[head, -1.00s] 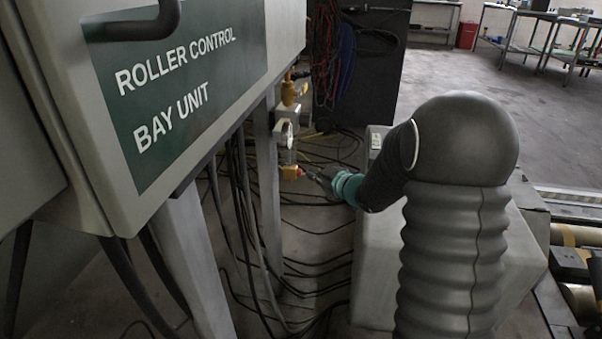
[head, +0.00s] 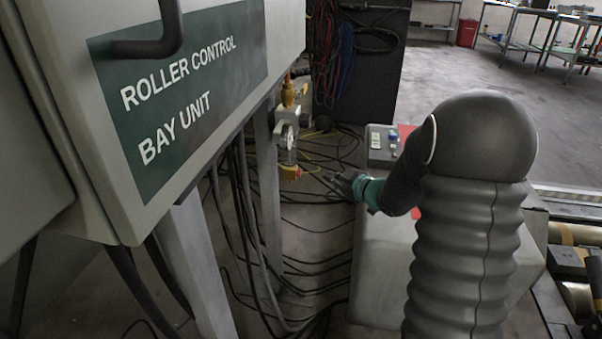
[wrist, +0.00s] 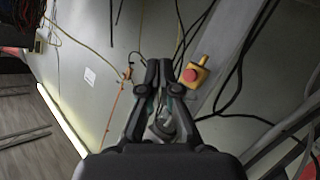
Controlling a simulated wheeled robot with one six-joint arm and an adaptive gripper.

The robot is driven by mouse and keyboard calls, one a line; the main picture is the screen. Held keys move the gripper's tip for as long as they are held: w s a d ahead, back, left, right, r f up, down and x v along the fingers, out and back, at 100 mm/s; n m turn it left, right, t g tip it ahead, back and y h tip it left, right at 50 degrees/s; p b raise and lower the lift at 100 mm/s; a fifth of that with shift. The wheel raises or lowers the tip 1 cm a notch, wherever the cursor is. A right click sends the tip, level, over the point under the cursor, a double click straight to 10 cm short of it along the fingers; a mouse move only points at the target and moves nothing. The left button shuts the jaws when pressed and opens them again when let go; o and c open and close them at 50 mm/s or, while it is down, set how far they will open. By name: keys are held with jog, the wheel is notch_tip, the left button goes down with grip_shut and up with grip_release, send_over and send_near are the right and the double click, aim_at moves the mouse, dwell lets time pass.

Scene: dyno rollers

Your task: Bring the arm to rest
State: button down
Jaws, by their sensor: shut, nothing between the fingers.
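My gripper (head: 337,180) points left from the end of my sleeved arm, toward the lower end of the gauge and valve fitting. A gap shows between its tip and that fitting in the head view. In the wrist view my gripper (wrist: 159,64) has its fingertips together, with nothing seen held. A yellow unit with a red button (wrist: 194,73) shows just right of the fingertips; the same unit (head: 291,172) hangs below the gauge in the head view. Part of a pale round fitting (wrist: 163,127) shows between the finger linkages.
The roller control cabinet (head: 75,75) fills the left. A gauge (head: 288,137) sits beside its post (head: 266,190). Many black cables (head: 310,262) trail on the floor. A grey box with controls (head: 383,143) stands beyond my arm. Open floor (head: 470,85) lies at the back right.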

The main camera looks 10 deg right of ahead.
jog(key=s+d+f+m+g+h, duration=0.35)
jog(key=d+f+h, duration=0.25)
jog(key=d+f, duration=0.2)
jog(key=s+d+m+h, duration=0.1)
jog(key=s, duration=0.1)
jog(key=s+d+r+m+g+h, duration=0.1)
jog(key=s+m, duration=0.1)
jog(key=s, duration=0.1)
jog(key=s+d+m+g+h, duration=0.1)
jog(key=s, duration=0.2)
jog(key=shift+d+r+g, duration=0.25)
jog(key=shift+d+r, duration=0.05)
jog(key=shift+r, duration=0.05)
jog(key=s+a+r+m, duration=0.1)
jog(key=s+a+r, duration=0.3)
jog(key=s, duration=0.5)
jog(key=s+a+r+m+y, duration=0.1)
jog(key=s+a+r, duration=0.4)
jog(key=s, duration=0.4)
jog(key=s+a+r+m+g+y, duration=0.1)
jog(key=s+a+r, duration=0.3)
jog(key=s, duration=0.5)
notch_tip(320, 180, up, 2)
jog(key=shift+s+a+r+m, duration=0.2)
jog(key=shift+s+a+m, duration=0.05)
jog(key=shift+s+m, duration=0.1)
